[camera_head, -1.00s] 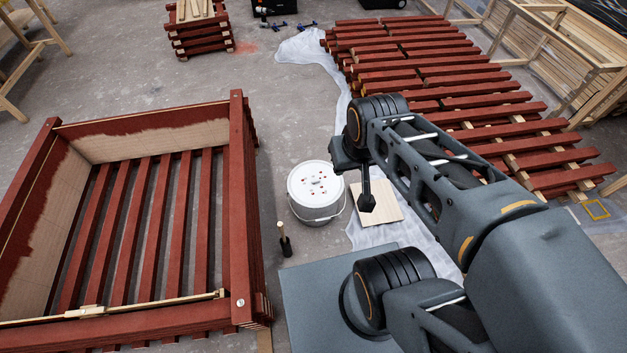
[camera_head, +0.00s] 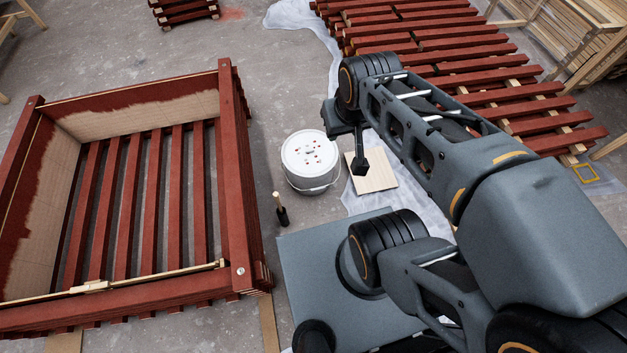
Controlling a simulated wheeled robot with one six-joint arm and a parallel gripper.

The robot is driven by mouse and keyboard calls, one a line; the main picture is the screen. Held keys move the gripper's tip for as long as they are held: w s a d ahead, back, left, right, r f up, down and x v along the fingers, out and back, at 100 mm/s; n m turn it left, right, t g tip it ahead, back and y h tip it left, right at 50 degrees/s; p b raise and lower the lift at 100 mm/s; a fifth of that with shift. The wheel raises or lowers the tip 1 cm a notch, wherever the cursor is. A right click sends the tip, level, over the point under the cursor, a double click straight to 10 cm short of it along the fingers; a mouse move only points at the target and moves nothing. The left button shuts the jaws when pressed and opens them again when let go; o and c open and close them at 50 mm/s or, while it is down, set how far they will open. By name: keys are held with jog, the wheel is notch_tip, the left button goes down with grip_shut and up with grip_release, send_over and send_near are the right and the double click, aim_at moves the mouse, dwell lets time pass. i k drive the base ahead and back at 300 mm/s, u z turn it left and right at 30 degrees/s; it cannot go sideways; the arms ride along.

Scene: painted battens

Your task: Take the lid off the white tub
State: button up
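The white tub (camera_head: 312,178) stands upright on the concrete floor, between the red crate and the pale board. Its white lid (camera_head: 309,151) is on top, with several red spots and a small raised part in the middle. A thin wire handle hangs round the front. My gripper (camera_head: 360,172) points down just right of the tub, over the pale board, apart from the lid. Its fingers are seen edge-on as one dark shape, so their opening cannot be made out. Nothing shows held in it.
A red slatted crate (camera_head: 232,160) stands left of the tub. A brush with a wooden handle (camera_head: 281,211) stands in front of the tub. A pale board (camera_head: 378,178) lies on a white sheet to the right. Red battens (camera_head: 470,65) lie on supports at the back right.

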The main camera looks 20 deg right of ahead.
aim_at(306, 153)
jog(key=u, duration=0.5)
jog(key=k, duration=1.15)
jog(key=z, duration=0.6)
jog(key=i, duration=1.85)
jog(key=u, duration=0.75)
